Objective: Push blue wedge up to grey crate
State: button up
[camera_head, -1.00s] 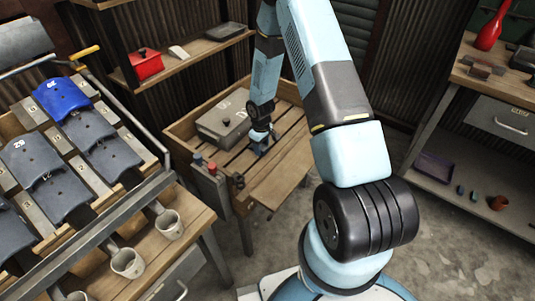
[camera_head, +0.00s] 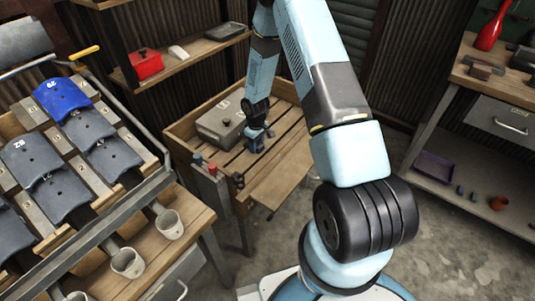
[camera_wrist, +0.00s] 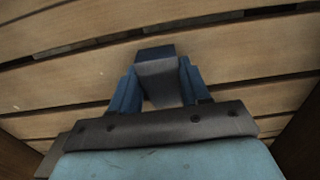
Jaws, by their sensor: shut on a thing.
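My gripper (camera_head: 256,146) is low over the slatted wooden table, just right of the grey crate (camera_head: 216,124). In the wrist view my gripper (camera_wrist: 160,82) is shut on the blue wedge (camera_wrist: 155,55), a small block with a dark blue far face and a greyer sloping top, between its two blue fingers. The wedge rests on or just above the slats; I cannot tell which. In the head view the gripper largely hides the wedge. The crate is a low box with a lid and a gap seems to separate it from the gripper.
The slatted table (camera_head: 285,136) has raised wooden sides at the back and left. A post with red and blue knobs (camera_head: 205,165) stands at its front left. A rack of grey panels and one blue panel (camera_head: 62,98) is at left. Slats right of my gripper are clear.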

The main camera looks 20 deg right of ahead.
jog(key=shift+w+a, duration=0.8)
jog(key=shift+w, duration=0.3)
jog(key=o, duration=1)
jog(key=shift+c, duration=0.2)
notch_tip(320, 180, up, 14)
jog(key=shift+f, duration=0.15)
